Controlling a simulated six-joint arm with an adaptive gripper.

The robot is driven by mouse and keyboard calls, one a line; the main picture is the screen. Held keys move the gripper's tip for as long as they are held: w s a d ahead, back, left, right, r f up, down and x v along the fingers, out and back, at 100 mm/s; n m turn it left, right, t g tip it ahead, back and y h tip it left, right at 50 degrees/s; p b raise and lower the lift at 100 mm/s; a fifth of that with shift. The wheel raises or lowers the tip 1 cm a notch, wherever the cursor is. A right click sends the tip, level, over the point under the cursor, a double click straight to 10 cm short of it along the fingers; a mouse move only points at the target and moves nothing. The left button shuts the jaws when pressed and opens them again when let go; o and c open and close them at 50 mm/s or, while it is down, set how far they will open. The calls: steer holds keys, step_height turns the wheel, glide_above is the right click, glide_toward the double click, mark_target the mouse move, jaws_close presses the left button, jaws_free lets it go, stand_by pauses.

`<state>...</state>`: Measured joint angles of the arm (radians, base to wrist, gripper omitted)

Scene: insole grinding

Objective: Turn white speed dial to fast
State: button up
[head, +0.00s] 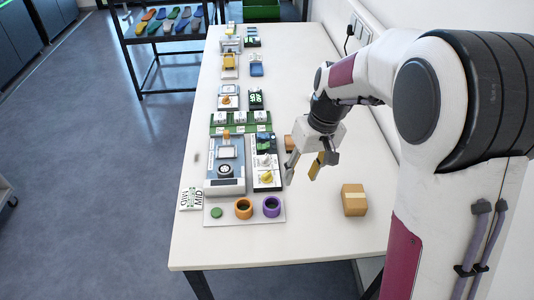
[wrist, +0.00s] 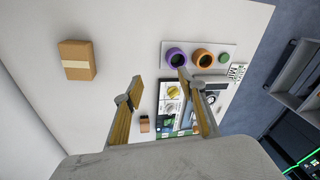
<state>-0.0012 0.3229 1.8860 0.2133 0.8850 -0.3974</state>
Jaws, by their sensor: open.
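The control panel (head: 257,186) is a narrow black-and-white unit beside the grey machine (head: 222,180). A white dial (head: 265,160) sits on it just behind a yellow dial (head: 266,177). In the wrist view the white dial (wrist: 170,107) and the yellow dial (wrist: 173,92) show between my fingers, close to the right one. The dial markings are too small to read. My gripper (head: 303,168) is open and empty, above the table to the right of the panel and apart from it. Its spread fingers also show in the wrist view (wrist: 155,88).
A cardboard box (head: 354,200) stands at the right, and a smaller one (head: 289,142) sits behind my gripper. Orange (head: 243,208) and purple (head: 271,206) rings lie on a front plate. More stations line the table's back. The front table area is clear.

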steer(key=w+a+f+n+y, duration=0.1)
steer(key=w+a+f+n, duration=0.1)
steer(key=w+f, duration=0.3)
steer(key=w+a+f+n, duration=0.1)
steer(key=w+f+n, duration=0.15)
steer(key=w, duration=0.45)
steer(key=n+t+y, duration=0.1)
steer(key=n+t, duration=0.1)
steer(key=n, duration=0.3)
glide_toward(265, 157)
steer(key=shift+w+f+m, duration=0.25)
steer(key=shift+f, duration=0.05)
steer(key=shift+x, duration=3.9)
steer(key=shift+s, duration=0.1)
steer(key=shift+c, duration=0.3)
steer(key=c, duration=1)
